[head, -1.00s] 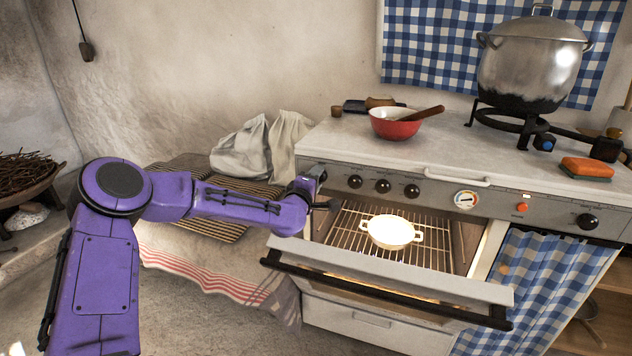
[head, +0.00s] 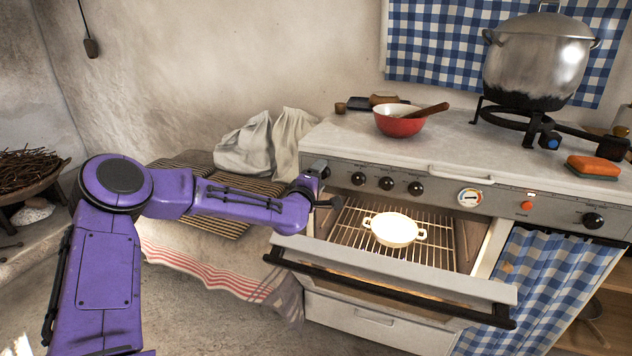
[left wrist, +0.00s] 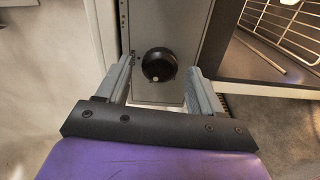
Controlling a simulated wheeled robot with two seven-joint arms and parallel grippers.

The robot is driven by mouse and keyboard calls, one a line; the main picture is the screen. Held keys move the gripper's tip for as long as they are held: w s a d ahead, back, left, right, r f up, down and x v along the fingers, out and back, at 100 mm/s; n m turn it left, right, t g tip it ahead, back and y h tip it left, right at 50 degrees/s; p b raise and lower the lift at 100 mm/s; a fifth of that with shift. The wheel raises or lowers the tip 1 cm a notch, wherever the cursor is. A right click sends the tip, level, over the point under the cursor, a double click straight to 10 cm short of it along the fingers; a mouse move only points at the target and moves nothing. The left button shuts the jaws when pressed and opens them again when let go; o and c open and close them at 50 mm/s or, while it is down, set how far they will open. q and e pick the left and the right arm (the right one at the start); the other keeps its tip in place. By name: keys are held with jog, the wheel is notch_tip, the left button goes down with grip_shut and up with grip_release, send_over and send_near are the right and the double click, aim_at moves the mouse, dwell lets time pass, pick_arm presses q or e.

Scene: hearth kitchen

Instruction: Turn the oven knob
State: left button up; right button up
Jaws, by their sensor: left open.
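My left gripper (head: 325,187) is at the left end of the oven's grey control panel (head: 445,190). In the left wrist view it is open. A round black knob (left wrist: 158,64) with a small white mark on its lower edge shows between the fingers, with gaps on both sides. The fingers are not closed on it. In the head view, three black knobs, the left one (head: 359,178), the middle one (head: 387,183) and the right one (head: 415,188), show right of my gripper. I cannot tell whether the wrist-view knob is one of these. My right gripper is out of view.
The oven door (head: 400,270) hangs open below the panel, with a cream dish (head: 393,230) on the lit rack. A red bowl (head: 400,125), a large pot (head: 535,65) and an orange sponge (head: 594,166) are on the stove top. A towel (head: 210,275) hangs left of the oven.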

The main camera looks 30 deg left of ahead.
pick_arm(q)
jog(key=p+v, duration=0.1)
jog(key=v, duration=0.9)
